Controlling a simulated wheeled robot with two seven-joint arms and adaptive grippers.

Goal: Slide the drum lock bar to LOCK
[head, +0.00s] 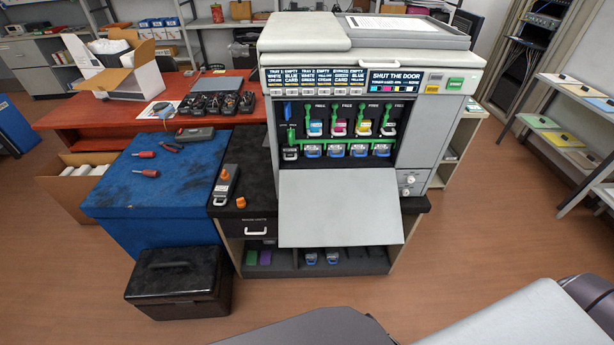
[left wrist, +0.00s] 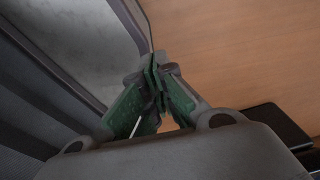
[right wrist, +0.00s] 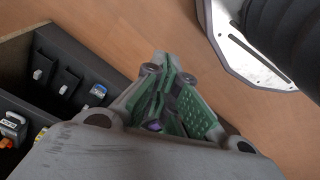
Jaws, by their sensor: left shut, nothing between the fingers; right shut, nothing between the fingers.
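A grey printer (head: 432,125) stands open in the head view, its front door (head: 340,208) folded down. Inside, cyan (head: 315,128), magenta (head: 338,128), yellow (head: 364,128) and black (head: 388,130) cartridges sit under green levers. A green horizontal bar (head: 350,142) runs below them, above a row of blue-fronted units (head: 336,151). Which end of its travel the bar is at is too small to tell. My left gripper (left wrist: 154,62) is shut and empty over the floor. My right gripper (right wrist: 168,68) is shut and empty beside an open shelf. Neither gripper shows in the head view.
A blue-topped bench (head: 165,180) with screwdrivers stands left of the printer. A dark counter (head: 246,170) holds an orange-and-grey item (head: 225,186). A black box (head: 178,283) sits on the floor. Shelves under the printer hold spare units (head: 311,257). The wooden floor at right is clear.

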